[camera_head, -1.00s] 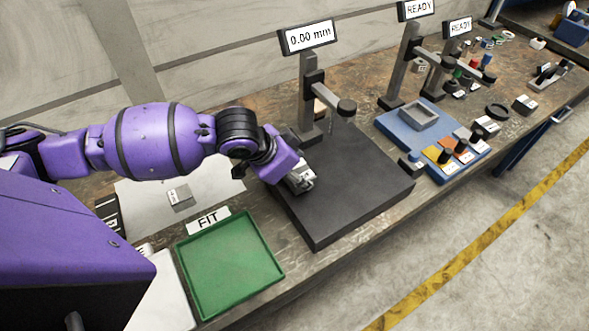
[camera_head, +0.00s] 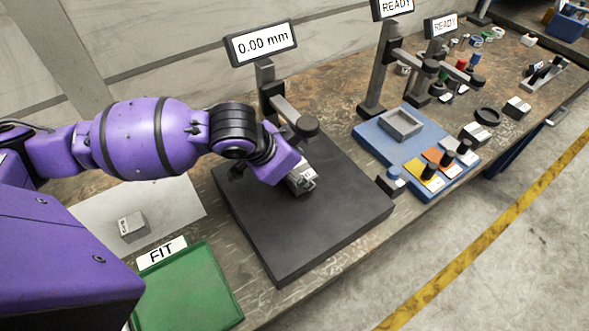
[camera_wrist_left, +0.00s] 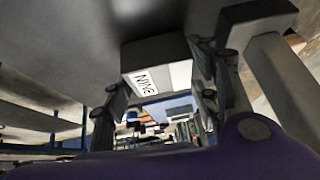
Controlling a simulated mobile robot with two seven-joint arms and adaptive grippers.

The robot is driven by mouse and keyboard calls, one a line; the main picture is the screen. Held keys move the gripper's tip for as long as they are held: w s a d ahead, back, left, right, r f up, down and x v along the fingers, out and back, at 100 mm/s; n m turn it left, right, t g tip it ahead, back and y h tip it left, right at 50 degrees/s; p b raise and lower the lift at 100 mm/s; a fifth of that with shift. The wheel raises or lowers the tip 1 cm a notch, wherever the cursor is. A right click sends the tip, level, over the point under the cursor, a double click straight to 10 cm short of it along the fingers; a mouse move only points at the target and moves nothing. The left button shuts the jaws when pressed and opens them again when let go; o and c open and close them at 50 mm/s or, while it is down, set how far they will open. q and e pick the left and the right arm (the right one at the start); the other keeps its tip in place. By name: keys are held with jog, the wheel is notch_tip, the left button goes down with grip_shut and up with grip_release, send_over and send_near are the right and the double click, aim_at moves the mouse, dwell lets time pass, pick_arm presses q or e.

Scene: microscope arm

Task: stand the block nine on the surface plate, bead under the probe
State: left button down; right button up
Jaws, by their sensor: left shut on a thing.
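My left gripper (camera_head: 304,184) is over the black surface plate (camera_head: 320,232), just in front of the probe holder (camera_head: 306,126) on the gauge stand. It is shut on the grey block nine, whose white NINE label (camera_wrist_left: 147,81) faces the left wrist camera. In the head view the block is largely hidden by the fingers. Whether it touches the plate I cannot tell. The bead and the probe tip cannot be made out. The stand's display (camera_head: 262,43) reads 0.00 mm. My right gripper is not in view.
A grey block (camera_head: 133,227) lies on a white sheet at the left. A green tray (camera_head: 190,295) marked FIT is at the front left. A blue board (camera_head: 380,152) with a grey tray and coloured pads is right of the plate. The plate's front is clear.

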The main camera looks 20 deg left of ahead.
pick_arm(q)
jog(key=shift+w+d+f, duration=0.1)
jog(key=shift+f, duration=0.25)
jog(key=shift+r+b, duration=0.15)
jog(key=shift+b, duration=0.15)
jog(key=shift+s+a+r, duration=0.15)
jog(key=shift+s+a, duration=0.1)
jog(key=c, duration=0.9)
grip_release()
jog(key=shift+o, duration=1.2)
jog(key=shift+s, duration=0.1)
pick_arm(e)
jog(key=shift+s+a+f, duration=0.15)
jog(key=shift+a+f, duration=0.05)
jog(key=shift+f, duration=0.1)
